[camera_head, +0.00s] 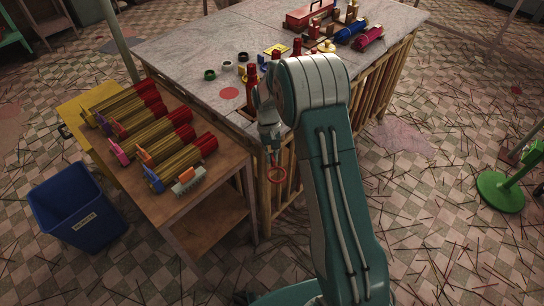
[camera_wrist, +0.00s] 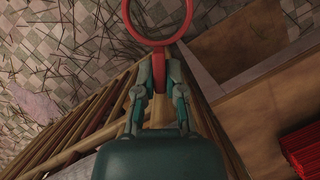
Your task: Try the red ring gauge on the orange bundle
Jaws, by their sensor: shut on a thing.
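The red ring gauge (camera_head: 277,175) hangs below my gripper (camera_head: 270,146), in the air beside the corner of the big table. In the wrist view, my gripper (camera_wrist: 158,85) is shut on the gauge's short handle, and its ring (camera_wrist: 129,22) points away from the jaws. The bundle with an orange tag (camera_head: 145,157) lies on the low wooden table to the left, between bundles tagged pink and blue. My gripper is right of it and apart from it. In the wrist view, red stick ends (camera_wrist: 303,148) show at the lower right; I cannot tell which bundle they belong to.
The low table (camera_head: 215,185) also holds a white brush-like thing (camera_head: 188,181) with an orange top. Several rings (camera_head: 210,75) stand on the big table (camera_head: 185,50). A blue bin (camera_head: 80,205) and a green stand (camera_head: 500,190) are on the littered floor.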

